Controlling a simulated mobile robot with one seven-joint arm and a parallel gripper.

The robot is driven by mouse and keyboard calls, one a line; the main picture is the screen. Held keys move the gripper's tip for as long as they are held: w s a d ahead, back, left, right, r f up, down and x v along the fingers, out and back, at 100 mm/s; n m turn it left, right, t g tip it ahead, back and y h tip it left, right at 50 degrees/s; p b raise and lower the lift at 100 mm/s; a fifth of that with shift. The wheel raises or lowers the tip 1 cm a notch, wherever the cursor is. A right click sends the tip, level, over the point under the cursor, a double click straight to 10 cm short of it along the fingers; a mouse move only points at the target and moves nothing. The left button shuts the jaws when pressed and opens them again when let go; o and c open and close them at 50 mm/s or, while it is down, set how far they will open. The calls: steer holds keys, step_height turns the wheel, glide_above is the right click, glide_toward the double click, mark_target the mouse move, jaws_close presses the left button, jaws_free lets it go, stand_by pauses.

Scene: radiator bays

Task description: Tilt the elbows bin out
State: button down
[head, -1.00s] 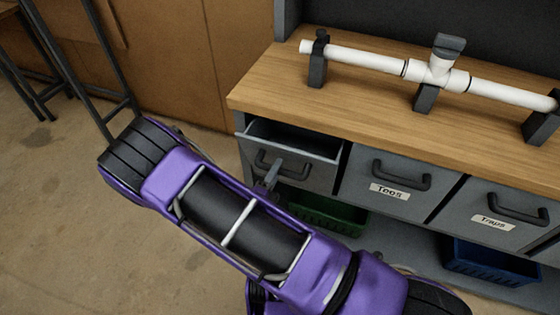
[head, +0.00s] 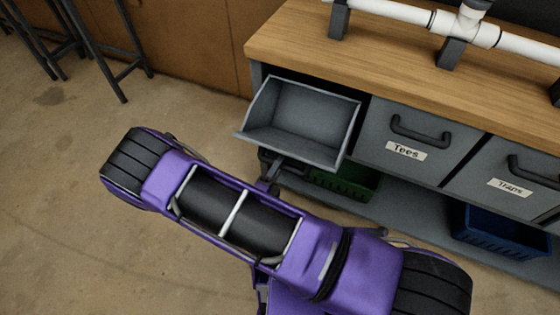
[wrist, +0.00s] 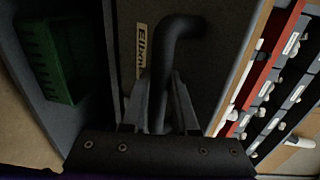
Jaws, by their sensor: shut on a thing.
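The elbows bin (head: 300,112) is the leftmost bin under the worktop in the head view. It is tilted well out at the top, and its grey inside shows empty. In the wrist view its front (wrist: 210,60) carries a label reading "Elbows", partly hidden by the handle. My gripper (wrist: 165,100) is shut on the bin's dark handle (wrist: 180,30). In the head view my purple arm hides most of the gripper and the bin's front.
The Tees bin (head: 413,145) and the Traps bin (head: 508,185) are closed to the right. A green crate (head: 345,182) and a blue crate (head: 500,232) stand on the lower shelf. The wooden worktop (head: 370,60) carries a white pipe assembly (head: 400,14). The floor at left is open.

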steer(key=shift+s+f, duration=0.15)
steer(key=shift+f, duration=0.2)
steer(key=c, duration=0.7)
jaws_free()
steer(key=shift+r, duration=0.1)
steer(key=p+v, duration=0.1)
steer(key=v, duration=1.6)
steer(key=shift+s+a+r, duration=0.15)
